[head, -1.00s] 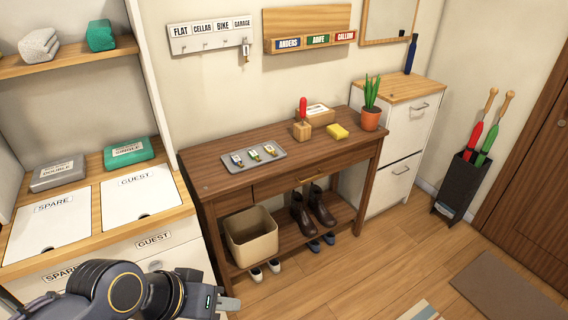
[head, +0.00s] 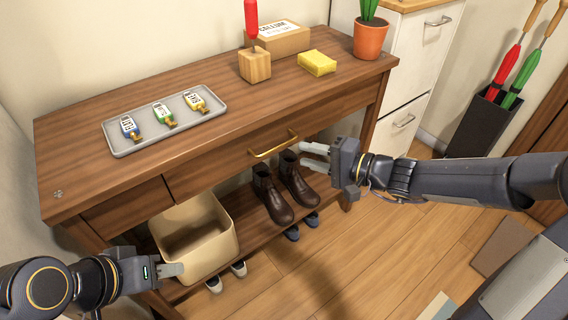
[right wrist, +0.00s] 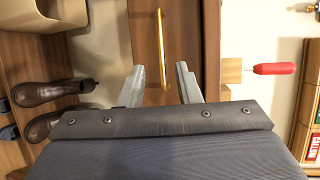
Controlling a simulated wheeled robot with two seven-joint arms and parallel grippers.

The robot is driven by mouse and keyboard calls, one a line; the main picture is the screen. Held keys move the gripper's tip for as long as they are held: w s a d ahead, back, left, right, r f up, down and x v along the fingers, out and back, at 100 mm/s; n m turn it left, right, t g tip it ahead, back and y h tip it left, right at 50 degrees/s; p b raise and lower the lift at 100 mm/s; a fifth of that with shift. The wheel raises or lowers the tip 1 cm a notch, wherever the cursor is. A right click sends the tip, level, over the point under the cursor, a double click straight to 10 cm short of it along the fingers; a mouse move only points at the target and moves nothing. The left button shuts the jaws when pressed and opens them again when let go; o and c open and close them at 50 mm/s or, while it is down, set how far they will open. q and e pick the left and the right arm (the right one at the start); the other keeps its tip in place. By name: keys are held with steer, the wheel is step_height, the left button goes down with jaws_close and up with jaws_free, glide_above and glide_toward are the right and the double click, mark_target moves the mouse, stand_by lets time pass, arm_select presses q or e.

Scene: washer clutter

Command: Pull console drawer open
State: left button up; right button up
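The wooden console (head: 100,168) stands against the wall. Its drawer (head: 222,170) looks shut and has a brass bar handle (head: 273,144). My right gripper (head: 314,158) is open and empty, just right of the handle in the head view. In the right wrist view the handle (right wrist: 161,45) lies ahead, between the lines of the two open fingers (right wrist: 160,85), its near end close to the fingertips. I see no grip on it. My left gripper (head: 172,270) is at the lower left, in front of the beige bin; its finger opening cannot be made out.
On the console top are a grey tray (head: 112,143) with key tags, a wooden block with a red handle (head: 254,65), a box (head: 280,38), a yellow sponge (head: 317,63) and a potted plant (head: 370,38). Below are a bin (head: 226,240) and brown boots (head: 272,195).

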steer(key=b+x, duration=0.1)
steer(key=x, duration=0.6)
steer(key=shift+a, duration=0.2)
jaws_close()
